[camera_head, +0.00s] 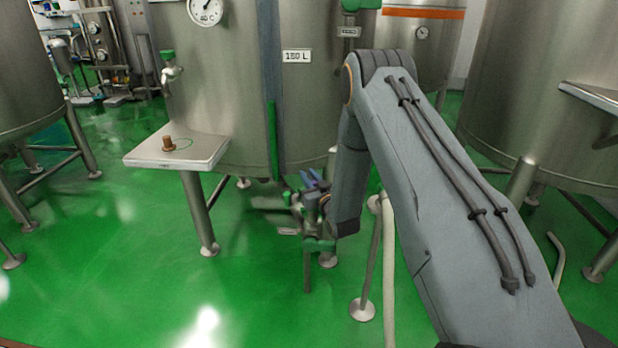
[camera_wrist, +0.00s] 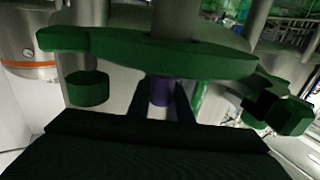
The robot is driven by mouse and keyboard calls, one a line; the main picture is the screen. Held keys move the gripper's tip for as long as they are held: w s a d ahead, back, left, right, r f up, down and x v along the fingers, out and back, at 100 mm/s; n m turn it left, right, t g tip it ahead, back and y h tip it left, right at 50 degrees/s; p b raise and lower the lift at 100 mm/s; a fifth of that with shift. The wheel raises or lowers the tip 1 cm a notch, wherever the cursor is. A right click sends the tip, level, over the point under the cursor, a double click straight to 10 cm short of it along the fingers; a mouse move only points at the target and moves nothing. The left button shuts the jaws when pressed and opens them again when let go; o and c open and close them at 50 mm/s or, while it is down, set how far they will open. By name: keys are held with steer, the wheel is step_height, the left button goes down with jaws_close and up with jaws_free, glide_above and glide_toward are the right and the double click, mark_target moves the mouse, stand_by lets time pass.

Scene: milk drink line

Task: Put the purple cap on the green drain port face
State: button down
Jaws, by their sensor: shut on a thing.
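The purple cap (camera_wrist: 160,92) is between the two dark fingers of my gripper (camera_wrist: 161,98) in the wrist view, and the gripper is shut on it. A broad green disc-shaped part (camera_wrist: 150,52), which looks like the drain port face, spans the picture just above the cap. The cap's upper end is hidden at the disc's edge; I cannot tell if they touch. In the head view my gripper (camera_head: 312,198) is low by the middle tank, among green fittings (camera_head: 319,244). The cap is not clear there.
The middle tank (camera_head: 225,75) has a "150 L" label and a small steel shelf (camera_head: 130,158) holding a brown plug (camera_head: 168,144). A thin stand (camera_head: 368,270) rises close beside my arm. Green knobs (camera_wrist: 87,88) flank the gripper. Open green floor lies in front.

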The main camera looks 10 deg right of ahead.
steer(key=shift+f+b, duration=0.3)
steer(key=shift+f, duration=0.25)
steer(key=shift+f, duration=0.1)
steer(key=c, duration=1.6)
jaws_free()
